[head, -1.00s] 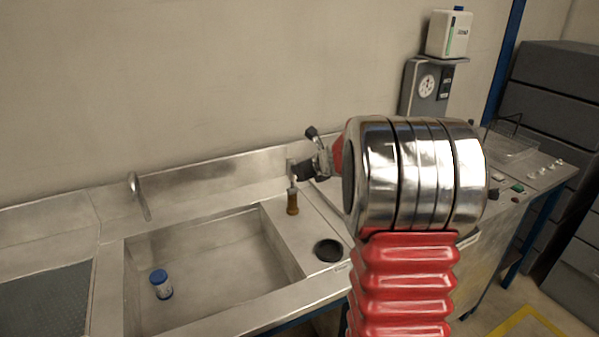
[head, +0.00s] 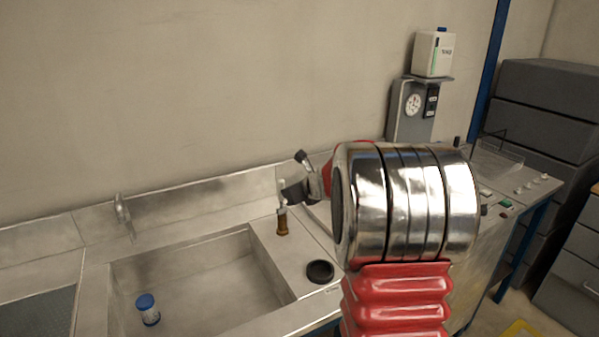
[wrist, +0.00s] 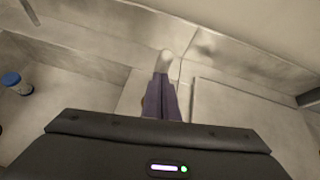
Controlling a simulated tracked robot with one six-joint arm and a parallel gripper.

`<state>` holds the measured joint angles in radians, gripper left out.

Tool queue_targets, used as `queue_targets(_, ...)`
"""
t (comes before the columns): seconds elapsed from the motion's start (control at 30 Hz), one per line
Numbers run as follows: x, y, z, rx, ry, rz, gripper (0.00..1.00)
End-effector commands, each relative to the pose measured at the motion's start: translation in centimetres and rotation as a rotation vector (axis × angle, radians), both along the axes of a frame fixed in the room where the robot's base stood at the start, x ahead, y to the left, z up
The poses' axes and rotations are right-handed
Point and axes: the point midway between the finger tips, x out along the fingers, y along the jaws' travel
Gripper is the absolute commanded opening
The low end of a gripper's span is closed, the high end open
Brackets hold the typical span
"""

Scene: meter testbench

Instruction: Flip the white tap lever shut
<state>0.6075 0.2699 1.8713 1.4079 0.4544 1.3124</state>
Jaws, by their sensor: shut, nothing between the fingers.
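The tap (head: 282,225) has a brass-coloured body and stands on the metal counter right of the sink. Its white lever (head: 281,207) shows above the body, partly hidden by my gripper (head: 284,192). In the wrist view the rounded pale end of the lever (wrist: 165,62) shows just beyond the tips of my gripper (wrist: 162,78). The fingers are shut together and hold nothing. They are at or very near the lever; I cannot tell whether they touch. The brass body is mostly hidden behind the fingers in the wrist view.
The sink basin (head: 128,265) holds a blue-capped bottle (head: 148,309), left of the tap. A curved spout (head: 122,215) rises behind the basin. A round black piece (head: 320,271) lies on the counter in front of the tap. The back wall is close behind.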

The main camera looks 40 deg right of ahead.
Motion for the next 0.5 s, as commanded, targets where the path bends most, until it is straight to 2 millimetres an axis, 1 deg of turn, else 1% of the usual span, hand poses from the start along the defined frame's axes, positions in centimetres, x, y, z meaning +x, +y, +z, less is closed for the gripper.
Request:
queue_targets(0.03,-1.2,-0.1,0.2,0.001,0.000,-0.004,0.00)
queue_targets(0.07,-1.8,-0.1,0.2,0.003,0.001,-0.004,0.00)
queue_targets(0.1,-2.1,-0.2,1.0,-0.001,-0.004,-0.004,0.00)
queue_targets(0.5,-3.6,0.0,7.2,-0.001,-0.006,0.001,0.00)
